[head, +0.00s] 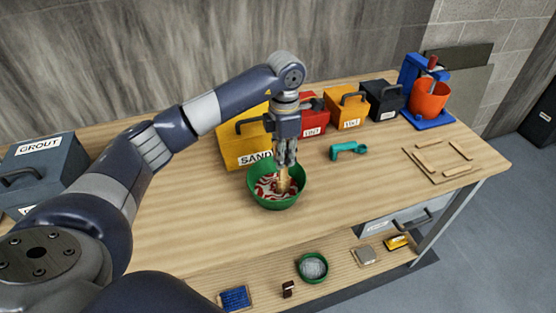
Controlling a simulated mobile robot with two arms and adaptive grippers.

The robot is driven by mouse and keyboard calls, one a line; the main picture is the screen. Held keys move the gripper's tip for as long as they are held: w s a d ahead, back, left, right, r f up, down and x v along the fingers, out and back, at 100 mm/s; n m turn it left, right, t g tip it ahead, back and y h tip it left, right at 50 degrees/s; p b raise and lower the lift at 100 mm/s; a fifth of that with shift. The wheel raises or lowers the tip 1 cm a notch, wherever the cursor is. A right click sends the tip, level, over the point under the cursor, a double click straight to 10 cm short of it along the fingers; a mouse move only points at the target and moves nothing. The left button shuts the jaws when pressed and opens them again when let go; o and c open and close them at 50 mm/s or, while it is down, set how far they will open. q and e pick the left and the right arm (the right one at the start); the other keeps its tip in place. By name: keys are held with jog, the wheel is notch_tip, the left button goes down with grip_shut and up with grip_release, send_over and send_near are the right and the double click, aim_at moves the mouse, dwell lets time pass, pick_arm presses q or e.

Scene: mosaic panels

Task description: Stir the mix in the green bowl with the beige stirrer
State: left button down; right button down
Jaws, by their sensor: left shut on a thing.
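The green bowl (276,203) stands on the workbench, below the yellow SAND box. It holds a red and white streaked mix (268,188). My left gripper (285,162) points down above the bowl and is shut on the beige stirrer (283,181). The stirrer is roughly upright, and its lower end is inside the bowl at the mix. The gripper fingers hide the stirrer's top. My right gripper does not show.
The yellow SAND box (236,150) stands close behind the bowl. Red (312,118), orange (346,108) and black (383,100) boxes line the back. The bench (190,220) is clear to the left and front.

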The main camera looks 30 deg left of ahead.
pick_arm(q)
jog(key=shift+w+a+f+b, duration=0.1)
jog(key=shift+w+a+b, duration=0.05)
jog(key=shift+w, duration=0.35)
jog(key=shift+w+a+b, duration=0.15)
jog(key=shift+w, duration=0.3)
jog(key=shift+s+a+f, duration=0.15)
jog(key=shift+s+a, duration=0.65)
jog(key=shift+s, duration=0.3)
jog(key=shift+f+b, duration=0.3)
jog(key=shift+b, duration=0.15)
jog(key=shift+r, duration=0.1)
